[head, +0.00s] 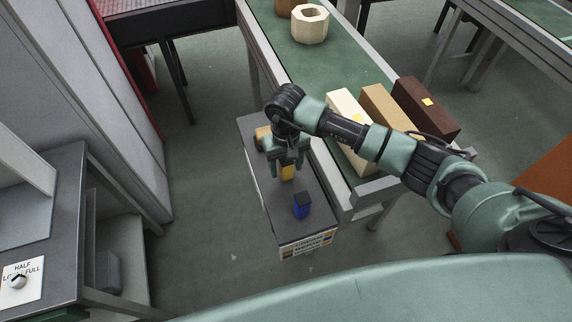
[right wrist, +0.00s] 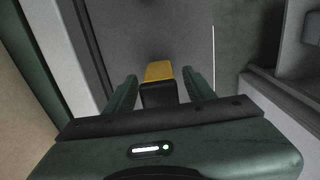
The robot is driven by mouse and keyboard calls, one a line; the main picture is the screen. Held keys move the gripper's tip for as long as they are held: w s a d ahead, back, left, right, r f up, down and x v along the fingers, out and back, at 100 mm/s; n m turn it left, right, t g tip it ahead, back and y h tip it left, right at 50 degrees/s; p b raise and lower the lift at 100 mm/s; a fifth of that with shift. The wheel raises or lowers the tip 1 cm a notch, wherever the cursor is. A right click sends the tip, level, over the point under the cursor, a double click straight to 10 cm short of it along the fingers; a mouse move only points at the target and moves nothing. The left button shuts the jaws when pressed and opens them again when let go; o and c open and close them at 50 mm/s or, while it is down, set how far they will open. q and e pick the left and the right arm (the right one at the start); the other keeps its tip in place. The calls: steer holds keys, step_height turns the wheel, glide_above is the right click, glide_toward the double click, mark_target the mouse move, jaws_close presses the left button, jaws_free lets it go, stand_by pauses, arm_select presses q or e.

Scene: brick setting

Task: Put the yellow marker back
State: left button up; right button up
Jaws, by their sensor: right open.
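The yellow marker (head: 287,173) is a small block with a yellow part and a black part, on the narrow dark-topped stand (head: 272,206). My right gripper (head: 286,167) is over it, pointing down. In the right wrist view the yellow marker (right wrist: 159,71) lies between the two open fingers of the right gripper (right wrist: 159,78), with a gap visible on each side. A blue marker (head: 302,208) with a dark top stands nearer the front of the stand. My left gripper is not in view.
An orange-tan block (head: 263,134) sits at the stand's far end, partly hidden by my gripper. A green-topped conveyor (head: 330,67) runs close along the right, holding cream, tan and brown bricks (head: 426,108). A grey bench (head: 60,210) is at left, with open floor between.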

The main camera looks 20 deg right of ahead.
steer(key=shift+r, duration=0.5)
step_height(320, 180, up, 11)
steer(key=shift+r+b, duration=0.15)
steer(key=shift+b, duration=1.05)
steer(key=shift+s, duration=0.1)
